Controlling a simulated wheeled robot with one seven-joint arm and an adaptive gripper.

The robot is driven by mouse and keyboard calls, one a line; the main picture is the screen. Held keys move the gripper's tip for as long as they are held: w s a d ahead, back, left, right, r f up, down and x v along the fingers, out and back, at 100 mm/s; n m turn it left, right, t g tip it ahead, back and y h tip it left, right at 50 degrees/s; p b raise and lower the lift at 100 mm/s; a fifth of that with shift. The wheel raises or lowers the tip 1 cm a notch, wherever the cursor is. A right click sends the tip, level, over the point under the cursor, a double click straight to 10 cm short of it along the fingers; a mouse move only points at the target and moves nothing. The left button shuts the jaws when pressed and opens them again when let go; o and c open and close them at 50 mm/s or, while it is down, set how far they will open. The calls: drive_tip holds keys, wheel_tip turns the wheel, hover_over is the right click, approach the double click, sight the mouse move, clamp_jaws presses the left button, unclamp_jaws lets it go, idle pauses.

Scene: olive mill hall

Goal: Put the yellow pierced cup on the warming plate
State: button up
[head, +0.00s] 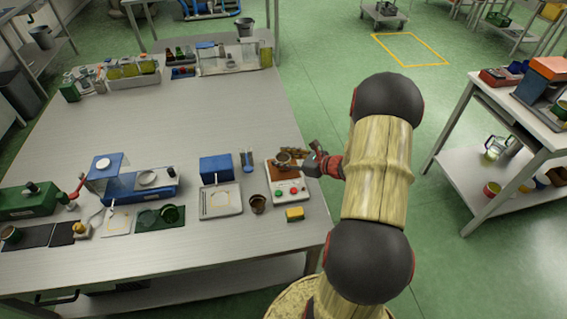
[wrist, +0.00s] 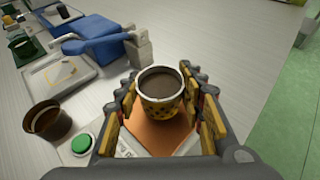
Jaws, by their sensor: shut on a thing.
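The yellow pierced cup (wrist: 160,108) has a pale rim, dark holes in its wall and a dark inside. It is upright between the fingers of my gripper (wrist: 163,112), which is shut on it. In the head view my gripper (head: 294,160) and the cup (head: 283,158) are small, over the back of the warming plate. The warming plate (head: 288,189) is a white unit with an orange-brown top and green and red buttons. Its orange top (wrist: 152,136) shows below the cup in the wrist view. The cup's base is hidden, so I cannot tell whether it touches the plate.
A brown cup (head: 258,204) stands just left of the warming plate. A yellow block (head: 295,214) lies in front of it. A blue box (head: 215,168), a white tray (head: 220,203) and a blue container (head: 247,161) are to the left. The table's right edge is close by.

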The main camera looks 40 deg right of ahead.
drive_tip(key=shift+f, duration=0.45)
drive_tip(key=shift+f, duration=0.15)
drive_tip(key=o, duration=1.2)
drive_tip(key=shift+o, duration=0.2)
